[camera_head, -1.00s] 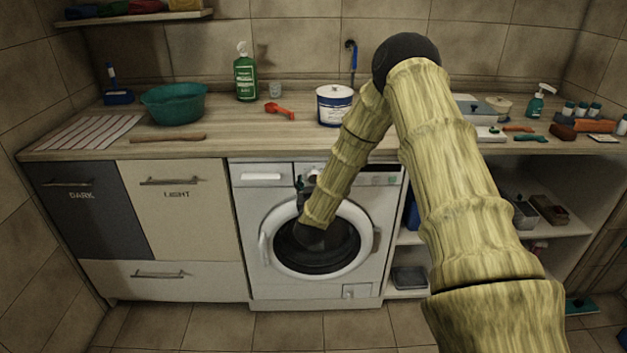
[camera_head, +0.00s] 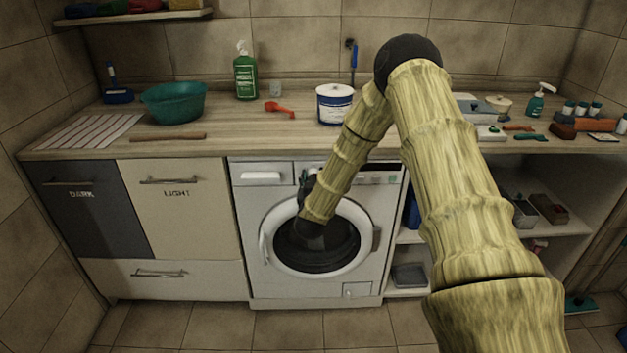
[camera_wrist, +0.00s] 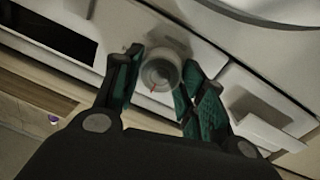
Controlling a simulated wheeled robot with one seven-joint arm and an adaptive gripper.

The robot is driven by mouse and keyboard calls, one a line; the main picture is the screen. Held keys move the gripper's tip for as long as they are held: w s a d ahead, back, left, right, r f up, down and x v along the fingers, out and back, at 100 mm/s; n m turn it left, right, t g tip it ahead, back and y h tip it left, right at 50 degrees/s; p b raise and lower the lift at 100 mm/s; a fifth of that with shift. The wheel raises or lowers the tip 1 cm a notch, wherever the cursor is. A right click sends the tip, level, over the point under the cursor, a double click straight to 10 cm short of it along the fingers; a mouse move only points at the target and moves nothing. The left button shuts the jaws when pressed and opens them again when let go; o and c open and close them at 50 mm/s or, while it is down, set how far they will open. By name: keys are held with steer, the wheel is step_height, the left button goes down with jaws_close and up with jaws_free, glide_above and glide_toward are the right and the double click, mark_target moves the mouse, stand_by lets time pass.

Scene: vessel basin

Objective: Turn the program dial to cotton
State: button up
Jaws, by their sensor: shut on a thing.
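The washing machine (camera_head: 365,275) stands under the counter, with its round door closed. The program dial (camera_wrist: 162,72) shows in the wrist view as a round grey knob with a small red mark, on the machine's pale front panel. My gripper (camera_wrist: 163,84) has one green-padded finger on each side of the dial and is shut on it. In the head view my gripper (camera_head: 307,182) is at the top of the machine's front, and my arm hides the dial. The program labels cannot be read in either view, so the setting cannot be told.
The detergent drawer (camera_head: 262,174) is left of the dial, and a display (camera_head: 378,179) is to its right. The counter above holds a white and blue tub (camera_head: 334,104), a red scoop (camera_head: 280,109) and a teal basin (camera_head: 174,102). Open shelves stand right of the machine.

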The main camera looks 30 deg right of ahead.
steer(key=shift+m, duration=0.3)
steer(key=m+b, duration=0.2)
steer(key=m, duration=0.2)
steer(key=shift+d+f, duration=0.1)
steer(key=shift+d, duration=0.05)
steer(key=shift+s+m+y+b, duration=0.1)
steer(key=shift+m+y+b, duration=0.2)
steer(key=shift+m+b, duration=1.05)
steer(key=shift+m+p, duration=0.5)
steer(key=shift+m, duration=0.25)
steer(key=o, duration=1)
steer(key=shift+o, duration=0.2)
steer(key=v, duration=1.2)
steer(key=shift+r, duration=0.2)
